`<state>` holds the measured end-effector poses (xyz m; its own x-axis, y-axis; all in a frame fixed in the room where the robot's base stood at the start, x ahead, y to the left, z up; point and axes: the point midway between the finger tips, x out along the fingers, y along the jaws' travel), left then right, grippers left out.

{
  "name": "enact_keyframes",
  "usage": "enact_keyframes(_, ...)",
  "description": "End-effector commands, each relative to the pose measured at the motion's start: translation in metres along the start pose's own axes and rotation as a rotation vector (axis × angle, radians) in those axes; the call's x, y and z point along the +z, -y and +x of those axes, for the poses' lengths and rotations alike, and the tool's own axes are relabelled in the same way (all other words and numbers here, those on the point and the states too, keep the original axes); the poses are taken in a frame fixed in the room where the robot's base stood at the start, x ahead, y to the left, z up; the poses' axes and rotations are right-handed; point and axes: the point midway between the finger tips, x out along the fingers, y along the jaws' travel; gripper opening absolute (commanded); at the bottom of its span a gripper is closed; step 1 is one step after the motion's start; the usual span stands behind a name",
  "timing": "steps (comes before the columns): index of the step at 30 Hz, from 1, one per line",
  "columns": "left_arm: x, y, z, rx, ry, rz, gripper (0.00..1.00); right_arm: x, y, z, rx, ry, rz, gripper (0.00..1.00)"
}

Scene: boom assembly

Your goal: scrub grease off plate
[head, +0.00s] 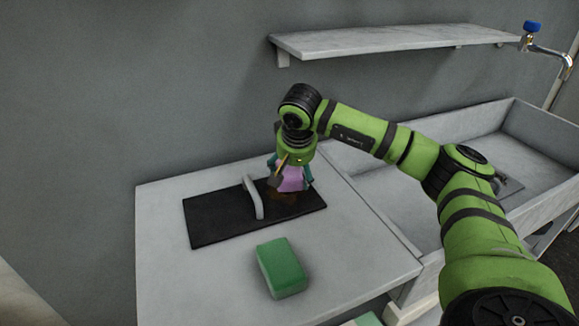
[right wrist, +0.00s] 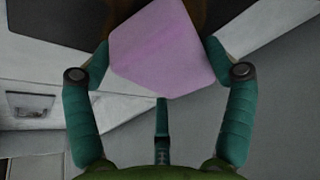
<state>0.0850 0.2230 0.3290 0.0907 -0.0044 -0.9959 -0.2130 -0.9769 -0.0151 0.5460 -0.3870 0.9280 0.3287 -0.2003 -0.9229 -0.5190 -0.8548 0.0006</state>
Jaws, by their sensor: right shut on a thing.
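A flat black plate (head: 215,220) with an upright grey handle (head: 253,198) lies on the light counter. A brown grease patch (head: 283,197) shows on its right part, partly hidden by my right gripper. My right gripper (head: 290,181) is shut on a pink sponge, with teal fingers at its two sides, and is over the patch. The pink sponge (right wrist: 160,50) shows between the fingers in the right wrist view, with brown behind its top edge. I cannot tell whether the sponge touches the plate. My left gripper is out of view.
A sink (head: 540,165) with a blue-knobbed tap (head: 545,45) is at the right. An empty wall shelf (head: 390,42) hangs above. The counter's left side is clear.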

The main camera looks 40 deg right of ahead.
Motion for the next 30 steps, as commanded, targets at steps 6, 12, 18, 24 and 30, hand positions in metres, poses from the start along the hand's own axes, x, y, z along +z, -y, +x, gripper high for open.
enact_keyframes(6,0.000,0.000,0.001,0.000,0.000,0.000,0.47,0.018,-0.006,-0.005,0.002,0.005,-0.002,0.61)
enact_keyframes(12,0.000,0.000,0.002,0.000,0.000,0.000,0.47,0.022,-0.008,-0.008,0.003,0.004,-0.001,0.61)
enact_keyframes(18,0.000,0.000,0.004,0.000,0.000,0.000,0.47,0.036,-0.013,-0.014,0.003,0.004,-0.002,0.61)
enact_keyframes(24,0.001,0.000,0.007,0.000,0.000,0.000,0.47,0.049,-0.017,-0.019,0.002,0.004,-0.001,0.61)
enact_keyframes(30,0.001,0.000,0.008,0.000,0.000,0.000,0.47,0.054,-0.019,-0.021,0.002,0.004,0.000,0.61)
